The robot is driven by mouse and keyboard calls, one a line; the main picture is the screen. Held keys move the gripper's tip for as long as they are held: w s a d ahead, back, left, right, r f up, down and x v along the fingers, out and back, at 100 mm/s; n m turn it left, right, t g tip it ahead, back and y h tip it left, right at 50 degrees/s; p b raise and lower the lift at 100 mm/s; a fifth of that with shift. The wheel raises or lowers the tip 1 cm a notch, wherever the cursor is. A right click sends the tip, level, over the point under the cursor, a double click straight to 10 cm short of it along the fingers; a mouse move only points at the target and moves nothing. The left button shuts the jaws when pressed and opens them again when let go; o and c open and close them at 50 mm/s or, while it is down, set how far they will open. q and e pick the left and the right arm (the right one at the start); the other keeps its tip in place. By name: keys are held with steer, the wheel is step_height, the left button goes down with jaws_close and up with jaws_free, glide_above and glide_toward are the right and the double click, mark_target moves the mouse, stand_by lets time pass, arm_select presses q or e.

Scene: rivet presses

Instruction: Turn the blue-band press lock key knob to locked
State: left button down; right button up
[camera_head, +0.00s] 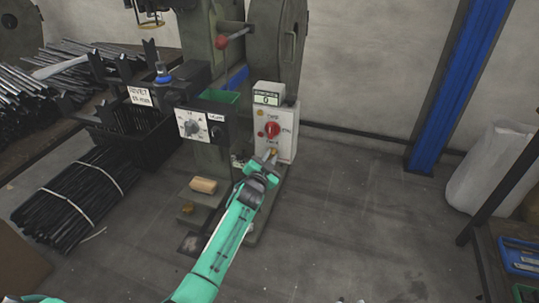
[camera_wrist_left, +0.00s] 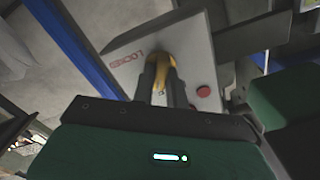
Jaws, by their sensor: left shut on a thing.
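The press (camera_head: 290,45) is dark grey-green, with a blue band (camera_head: 238,77) partly hidden on its column. A light grey control box (camera_head: 286,118) on its front carries a red rotary knob (camera_head: 271,130) and a yellow key knob (camera_head: 274,151) low down. My left gripper (camera_head: 269,158) reaches the box from below. In the left wrist view its two fingers (camera_wrist_left: 162,92) are shut on the yellow key knob (camera_wrist_left: 161,68). Red lettering (camera_wrist_left: 127,58) is beside the knob. The fingers cover part of the knob, and I cannot tell its exact turn. My right gripper is not in view.
A red button (camera_wrist_left: 203,91) sits close to the fingers. Bundled dark rods (camera_head: 65,205) lie at the left. Floor (camera_head: 360,220) to the right is clear.

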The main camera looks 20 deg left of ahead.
arm_select(q)
steer(key=shift+m, duration=0.9)
steer(key=shift+d+m, duration=0.1)
steer(key=shift+m, duration=0.9)
steer(key=m, duration=0.2)
steer(key=shift+f+m, duration=0.1)
steer(key=shift+m, duration=0.2)
steer(key=m, duration=0.4)
steer(key=shift+f+m, duration=0.1)
steer(key=shift+m, duration=0.3)
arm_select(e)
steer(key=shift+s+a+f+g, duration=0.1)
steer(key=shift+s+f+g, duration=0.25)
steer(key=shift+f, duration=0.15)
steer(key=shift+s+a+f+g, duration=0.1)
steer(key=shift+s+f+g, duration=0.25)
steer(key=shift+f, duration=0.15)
arm_select(q)
steer(key=c, duration=1.4)
jaws_free()
